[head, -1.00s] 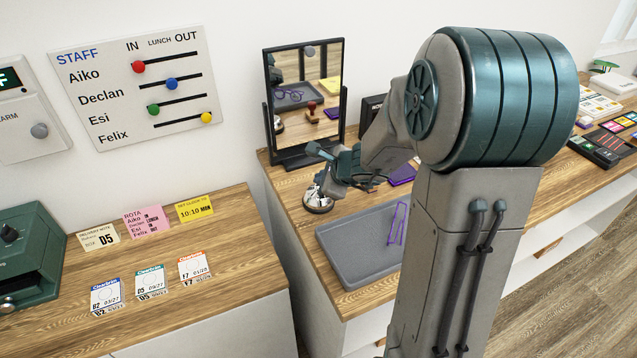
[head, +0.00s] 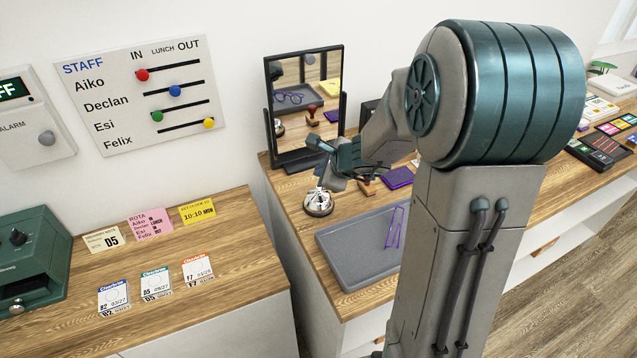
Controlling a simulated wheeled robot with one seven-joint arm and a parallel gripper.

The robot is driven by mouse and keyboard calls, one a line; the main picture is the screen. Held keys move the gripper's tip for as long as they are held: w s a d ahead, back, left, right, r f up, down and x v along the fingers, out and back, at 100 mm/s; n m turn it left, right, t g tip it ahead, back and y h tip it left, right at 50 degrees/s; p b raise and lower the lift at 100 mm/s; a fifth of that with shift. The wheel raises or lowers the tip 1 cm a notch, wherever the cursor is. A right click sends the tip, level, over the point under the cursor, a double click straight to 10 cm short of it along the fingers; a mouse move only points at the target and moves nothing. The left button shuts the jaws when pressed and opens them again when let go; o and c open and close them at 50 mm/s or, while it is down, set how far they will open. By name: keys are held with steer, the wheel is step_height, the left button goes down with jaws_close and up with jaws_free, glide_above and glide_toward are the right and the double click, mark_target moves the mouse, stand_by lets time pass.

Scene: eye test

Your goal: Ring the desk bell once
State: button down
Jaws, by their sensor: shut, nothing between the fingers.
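The desk bell (head: 318,205), a small silvery dome on a dark base, stands near the back left of the right-hand counter, in front of the mirror. My gripper (head: 325,182) is shut and empty, tilted downward at the bell's upper right side. It overlaps the top of the bell in the head view. I cannot tell whether the fingertips touch the bell or hang just above it. The bell's top is partly hidden.
A grey tray (head: 345,277) with purple glasses (head: 397,228) lies in front of the bell. A framed mirror (head: 290,163) stands behind. A stamp (head: 367,188) and purple pad (head: 398,177) lie to the right. A gap separates the left counter (head: 225,262).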

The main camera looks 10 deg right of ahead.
step_height(320, 180, up, 3)
steer(key=shift+f+p, duration=0.2)
steer(key=shift+p, duration=0.5)
steer(key=s+a+r+n+g+y, duration=0.1)
steer(key=s+a+r+n, duration=0.2)
steer(key=s+n, duration=0.3)
steer(key=s+a+r+n+g, duration=0.2)
steer(key=s+a+r+n, duration=0.15)
steer(key=s+n, duration=0.25)
steer(key=s+d+n+g+h, duration=0.1)
steer(key=s+d+n+h, duration=0.1)
steer(key=s+n, duration=0.3)
steer(key=s+d+r+n+h, duration=0.1)
steer(key=s+d+n+h, duration=0.1)
steer(key=s+n, duration=0.3)
steer(key=s+d, duration=0.1)
steer(key=s, duration=0.3)
steer(key=shift+d+r+g+h, duration=0.15)
steer(key=shift+d+g+h, duration=0.15)
steer(key=shift+d+g, duration=0.1)
